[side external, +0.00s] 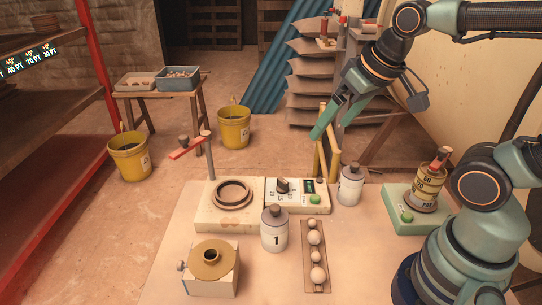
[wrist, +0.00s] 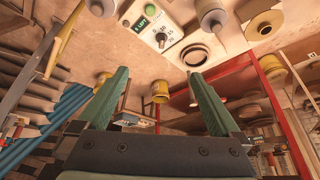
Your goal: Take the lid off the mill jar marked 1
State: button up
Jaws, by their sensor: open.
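The mill jar marked 1 (side external: 275,236) stands upright on the pale table, a white jar with a grey band. Its grey knobbed lid (side external: 275,212) is on it. A white jar, probably this one, shows at the top of the wrist view (wrist: 209,8). My gripper (side external: 329,130) is raised behind and above the table, well apart from the jar. Its green fingers are spread with nothing between them, as the wrist view also shows (wrist: 159,74).
Another lidded jar (side external: 349,187) stands at the back. A control box (side external: 315,200) and a ring on a base (side external: 202,217) sit behind jar 1. A brass flanged piece (side external: 211,262) is left of it, a tray of balls (side external: 306,252) right. A red-handled post (side external: 210,160) rises behind.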

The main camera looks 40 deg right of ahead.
jog(key=w+a+f+m+g, duration=0.1)
jog(key=w+a+m+g, duration=0.15)
jog(key=a+m, duration=0.45)
jog(key=m+g, duration=0.3)
jog(key=m, duration=0.6)
send_near(275, 207)
notch_tip(275, 207, down, 10)
jog(key=shift+r, duration=0.15)
jog(key=c, duration=1.3)
jog(key=shift+c, duration=0.2)
jog(key=shift+r, duration=0.15)
